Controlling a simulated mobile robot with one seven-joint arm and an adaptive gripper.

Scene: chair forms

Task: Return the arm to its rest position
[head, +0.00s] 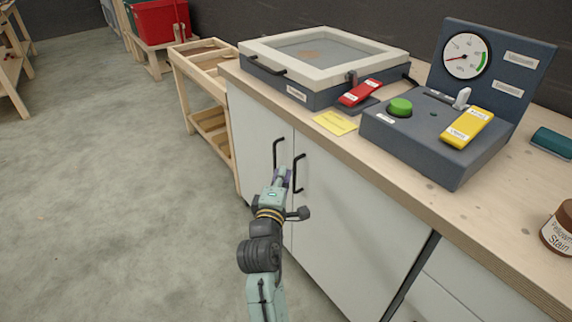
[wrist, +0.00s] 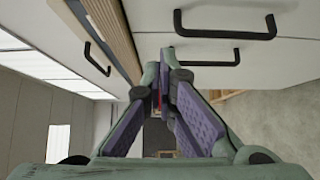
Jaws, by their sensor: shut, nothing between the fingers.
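My arm shows at the lower middle of the head view, raised in front of the white cabinet doors (head: 345,225). My gripper (head: 282,175) is at its top end, close to the two black door handles (head: 299,173) in the picture. In the wrist view my gripper (wrist: 162,90) has its purple-padded fingers brought together at the tips, with nothing held. Black handles (wrist: 225,36) on white fronts show above and beside the fingers there. Whether the gripper touches a handle cannot be told.
The wooden worktop (head: 410,165) carries a framed press box (head: 325,55), a control box with gauge (head: 440,130), a yellow note (head: 335,122) and a brown stain jar (head: 559,228). A wooden cart (head: 205,90) stands at the cabinet's left. The floor (head: 100,170) at left is clear.

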